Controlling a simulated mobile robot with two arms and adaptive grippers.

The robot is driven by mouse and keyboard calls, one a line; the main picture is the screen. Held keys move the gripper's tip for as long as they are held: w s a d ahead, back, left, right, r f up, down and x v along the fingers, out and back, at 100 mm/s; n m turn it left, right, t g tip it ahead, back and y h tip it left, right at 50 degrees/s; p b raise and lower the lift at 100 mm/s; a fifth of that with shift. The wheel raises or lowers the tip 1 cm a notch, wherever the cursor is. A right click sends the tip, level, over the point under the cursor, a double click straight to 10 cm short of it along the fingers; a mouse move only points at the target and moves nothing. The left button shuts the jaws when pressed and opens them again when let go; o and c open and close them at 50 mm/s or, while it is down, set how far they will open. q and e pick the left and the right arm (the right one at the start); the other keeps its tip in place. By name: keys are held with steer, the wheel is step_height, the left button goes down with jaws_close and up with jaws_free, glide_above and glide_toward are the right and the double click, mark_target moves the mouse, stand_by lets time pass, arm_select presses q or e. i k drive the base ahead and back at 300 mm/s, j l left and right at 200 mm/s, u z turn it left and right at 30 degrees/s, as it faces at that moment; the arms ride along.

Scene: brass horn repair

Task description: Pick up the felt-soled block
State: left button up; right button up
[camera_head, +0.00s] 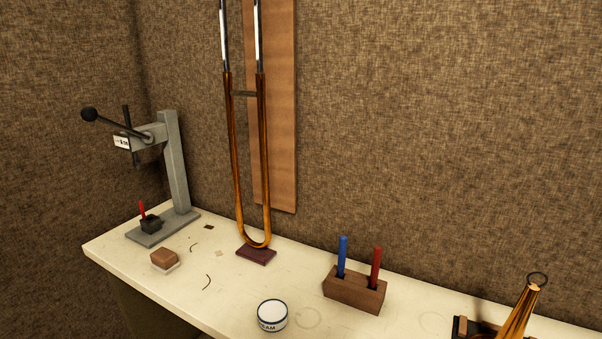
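A small brown block (164,257) with a pale layer or pad at its base sits on the cream bench top, front left. It looks like the felt-soled block, though I cannot tell whether the pale part is felt fixed to it or something lying under it. Its top and sides are clear, and nothing touches it from above. Neither of my grippers shows in the head view.
Behind the block stands a grey lever press (175,165) with a small black block (150,225). A brass slide (237,170) stands on a dark pad. A white tin (272,315), wooden pen holder (354,291) and brass horn part (518,312) lie rightward.

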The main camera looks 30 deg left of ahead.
mark_target(164, 261)
steer(key=u, duration=1.3)
